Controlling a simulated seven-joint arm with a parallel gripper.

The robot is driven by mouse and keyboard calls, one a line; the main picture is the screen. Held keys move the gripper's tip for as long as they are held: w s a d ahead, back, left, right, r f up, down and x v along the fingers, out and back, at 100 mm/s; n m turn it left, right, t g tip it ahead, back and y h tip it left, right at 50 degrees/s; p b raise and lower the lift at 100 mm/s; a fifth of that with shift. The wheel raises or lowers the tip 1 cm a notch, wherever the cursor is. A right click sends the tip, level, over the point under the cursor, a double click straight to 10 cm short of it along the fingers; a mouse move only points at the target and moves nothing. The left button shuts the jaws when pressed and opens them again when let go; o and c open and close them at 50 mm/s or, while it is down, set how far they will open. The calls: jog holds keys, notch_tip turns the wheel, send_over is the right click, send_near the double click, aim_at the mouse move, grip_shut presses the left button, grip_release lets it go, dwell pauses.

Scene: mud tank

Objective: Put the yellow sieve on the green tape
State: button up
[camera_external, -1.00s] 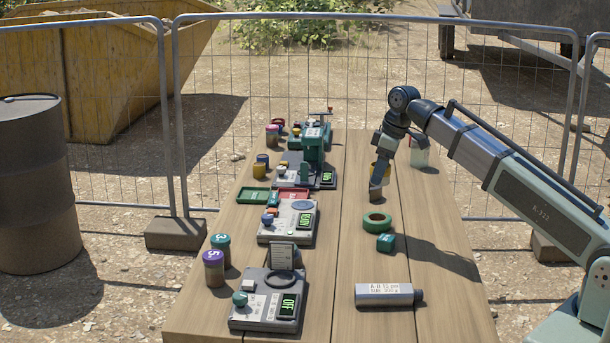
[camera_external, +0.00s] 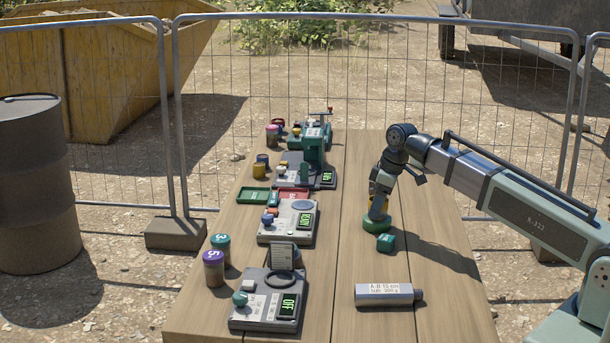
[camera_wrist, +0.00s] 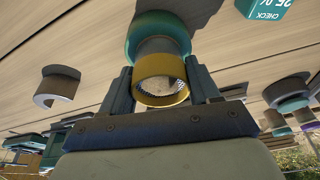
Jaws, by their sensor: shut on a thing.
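The yellow sieve (camera_wrist: 162,80), a short yellow ring with mesh inside and a grey lower part, is between the two fingers of my gripper (camera_wrist: 163,88) in the wrist view. My gripper is shut on it. The green tape (camera_wrist: 134,50), a flat ring, lies just beyond the sieve's lower end. In the external view my gripper (camera_external: 379,192) is directly above the green tape (camera_external: 377,225) on the table, and the sieve (camera_external: 384,179) is partly hidden by the fingers. The sieve's lower end appears at the tape's top; I cannot tell whether they touch.
A small green block (camera_external: 386,243) sits just in front of the tape. A grey bottle (camera_external: 388,294) lies nearer the front. Several devices, including a scale (camera_external: 268,300), and paint jars (camera_external: 214,268) line the left side. The table between has free room.

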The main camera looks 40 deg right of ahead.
jog(key=shift+f, duration=0.15)
jog(key=o, duration=1.1)
jog(key=v, duration=1.2)
jog(key=shift+s, duration=0.1)
jog(key=shift+o, duration=0.3)
